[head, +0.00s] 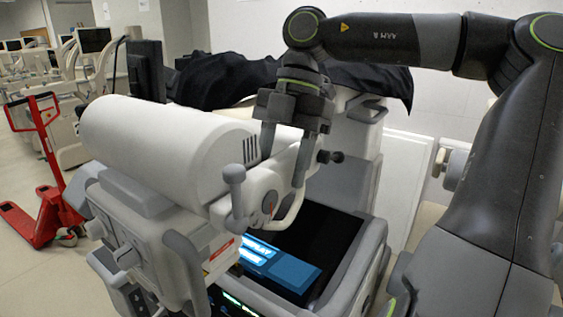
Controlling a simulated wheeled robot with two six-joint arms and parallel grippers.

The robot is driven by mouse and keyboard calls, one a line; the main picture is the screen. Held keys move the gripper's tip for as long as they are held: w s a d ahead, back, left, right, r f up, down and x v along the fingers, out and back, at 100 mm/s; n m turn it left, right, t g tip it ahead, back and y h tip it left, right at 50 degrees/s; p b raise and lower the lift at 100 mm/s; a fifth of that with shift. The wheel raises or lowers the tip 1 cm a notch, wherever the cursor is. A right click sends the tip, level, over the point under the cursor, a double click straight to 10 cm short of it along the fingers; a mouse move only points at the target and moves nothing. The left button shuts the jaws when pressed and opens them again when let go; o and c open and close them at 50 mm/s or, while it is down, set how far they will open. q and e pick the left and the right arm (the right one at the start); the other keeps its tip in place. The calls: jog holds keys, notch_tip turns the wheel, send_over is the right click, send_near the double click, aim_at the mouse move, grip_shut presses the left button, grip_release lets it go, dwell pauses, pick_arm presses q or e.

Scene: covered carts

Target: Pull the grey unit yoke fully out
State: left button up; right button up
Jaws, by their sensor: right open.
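The grey unit (165,215) is a pale grey machine with a large white cylinder (165,130) on top. At its right end is a light housing with a round dial, a grey knobbed lever (236,195) and a curved pale bar (293,208), which looks like the yoke. My right gripper (283,172) points down over this end with its fingers apart. One finger is behind the housing's top edge, the other beside the curved bar. I cannot tell whether either touches. My left gripper is out of view.
A lit screen (285,255) lies below the housing. Black cloth (235,80) covers a cart behind, with a dark monitor (146,70) beside it. A red pallet jack (40,170) stands at far left on open floor. A white wall is behind.

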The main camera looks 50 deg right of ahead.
jog(key=p+v, duration=0.4)
jog(key=v, duration=0.2)
jog(key=shift+s+a+r+p, duration=0.1)
jog(key=shift+r+p, duration=0.1)
jog(key=shift+p, duration=0.15)
jog(key=shift+d+r+p, duration=0.4)
jog(key=shift+r+p, duration=0.05)
jog(key=d+f+v, duration=0.1)
jog(key=v, duration=0.8)
jog(key=p+x, duration=0.1)
jog(key=x, duration=1.5)
jog(key=shift+f+p, duration=0.3)
jog(key=shift+p, duration=0.05)
jog(key=shift+d, duration=0.1)
grip_shut()
